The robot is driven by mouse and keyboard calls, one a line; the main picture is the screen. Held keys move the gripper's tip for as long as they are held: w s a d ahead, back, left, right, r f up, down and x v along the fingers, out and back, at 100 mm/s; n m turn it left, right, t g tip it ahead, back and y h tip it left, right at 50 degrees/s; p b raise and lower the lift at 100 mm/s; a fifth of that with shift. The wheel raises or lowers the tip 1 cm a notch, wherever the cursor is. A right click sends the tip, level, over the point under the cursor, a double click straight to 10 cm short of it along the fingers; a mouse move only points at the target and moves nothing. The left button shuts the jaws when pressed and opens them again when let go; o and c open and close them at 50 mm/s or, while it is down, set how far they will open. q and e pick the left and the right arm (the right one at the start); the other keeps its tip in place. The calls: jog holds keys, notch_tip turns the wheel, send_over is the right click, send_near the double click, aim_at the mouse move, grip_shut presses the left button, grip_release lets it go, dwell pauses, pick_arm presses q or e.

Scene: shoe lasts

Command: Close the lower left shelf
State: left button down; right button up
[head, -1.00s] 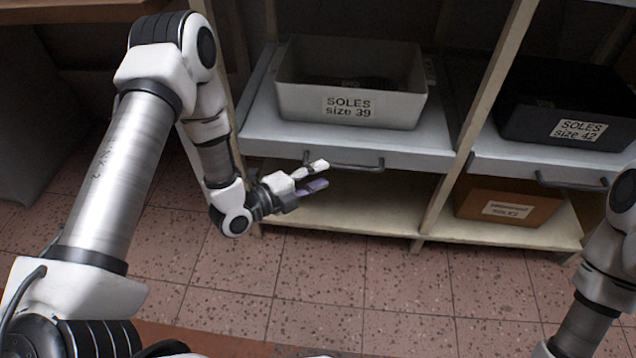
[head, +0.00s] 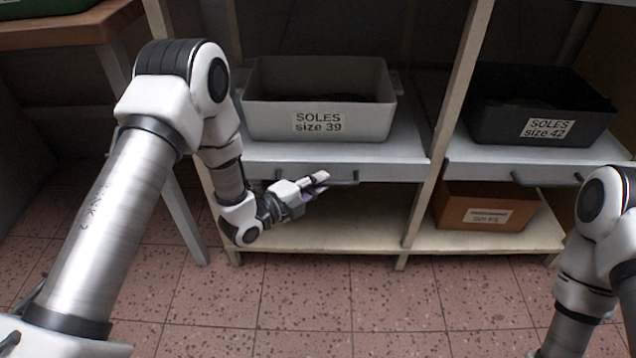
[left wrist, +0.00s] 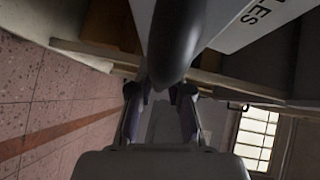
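The lower left shelf (head: 400,148) is a pale grey pull-out board with a dark bar handle (head: 345,182) on its front edge. A light grey box (head: 270,120) labelled "SOLES size 39" stands on it. I cannot tell exactly how far the board sticks out. My left gripper (head: 318,184) is at the handle in the head view, overlapping its middle; contact is unclear. A large dark rounded shape fills the top middle there. My right gripper is out of view; only my right arm shows.
A right-hand shelf (head: 490,172) with its own handle carries a black box (head: 490,125) labelled "SOLES size 42". A brown box (head: 460,208) sits on the bottom board (head: 340,235). A wooden post (head: 440,130) divides the bays. The tiled floor (head: 300,300) in front is clear.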

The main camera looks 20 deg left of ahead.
pick_arm(q)
jog(key=shift+w+a+r+p, duration=0.1)
jog(key=shift+w+a+p, duration=0.2)
jog(key=shift+w, duration=0.3)
jog(key=c, duration=1.2)
grip_release()
jog(key=shift+w+d, duration=0.1)
jog(key=v, duration=1.2)
